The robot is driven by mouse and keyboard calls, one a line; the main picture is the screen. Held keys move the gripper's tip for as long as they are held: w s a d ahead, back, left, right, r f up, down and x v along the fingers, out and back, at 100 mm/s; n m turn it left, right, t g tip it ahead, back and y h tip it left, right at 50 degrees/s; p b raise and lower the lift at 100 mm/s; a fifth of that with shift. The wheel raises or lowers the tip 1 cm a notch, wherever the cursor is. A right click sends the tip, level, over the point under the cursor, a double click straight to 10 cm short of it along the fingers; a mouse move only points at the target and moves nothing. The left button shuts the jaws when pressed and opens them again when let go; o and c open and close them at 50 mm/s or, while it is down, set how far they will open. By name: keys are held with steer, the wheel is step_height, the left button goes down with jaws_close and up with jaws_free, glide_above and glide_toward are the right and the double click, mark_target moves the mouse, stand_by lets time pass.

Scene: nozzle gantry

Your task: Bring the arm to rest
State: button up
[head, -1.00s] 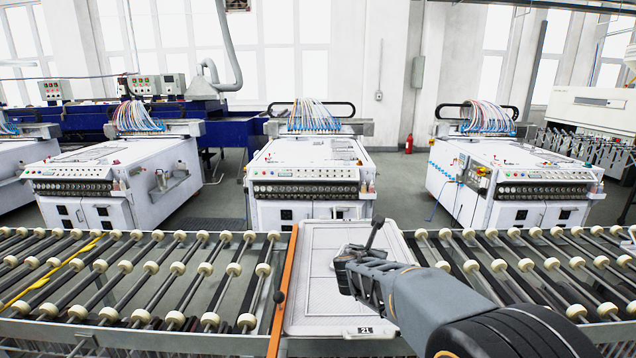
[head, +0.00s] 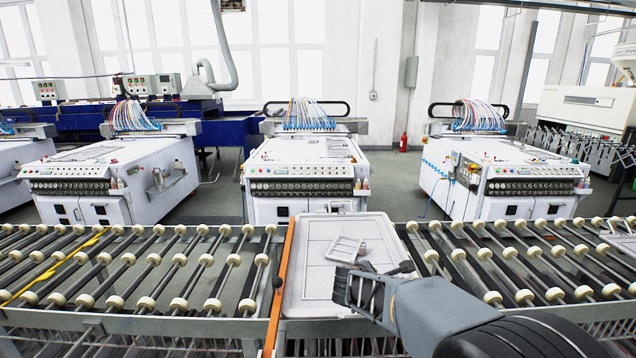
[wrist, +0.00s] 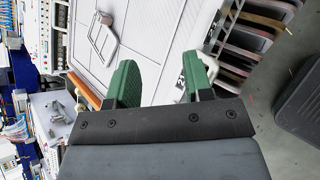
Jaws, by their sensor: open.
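My gripper (head: 366,282) hangs over the front part of a pale tray-like panel (head: 312,285) on the roller conveyor in the head view. In the wrist view its two green fingers (wrist: 160,78) stand wide apart with nothing between them. A small white rectangular frame (head: 345,249) lies on the panel, just beyond the gripper; it also shows in the wrist view (wrist: 104,42), beyond the fingertips. A small grey piece by the frame is partly hidden by the gripper.
An orange rail (head: 282,280) with a dark knob runs along the panel's left edge. Roller conveyors (head: 130,270) extend to both sides. White machines (head: 300,180) with hoses stand behind. The space above the rollers is clear.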

steer(key=s+d+f+m+g+y+b, duration=0.1)
steer(key=s+f+m+g+y, duration=0.1)
steer(key=s+m, duration=0.9)
steer(key=s+d+f+m+g+y+b, duration=0.1)
steer(key=s+f+m+g+y+b, duration=0.1)
steer(key=s+m, duration=0.8)
steer(key=s+g+y, duration=0.1)
steer(key=s+y, duration=0.1)
steer(key=s, duration=0.1)
steer(key=shift+s+f+m, duration=0.15)
steer(key=shift+f+m, duration=0.05)
steer(key=shift+m, duration=0.2)
steer(key=shift+a, duration=0.1)
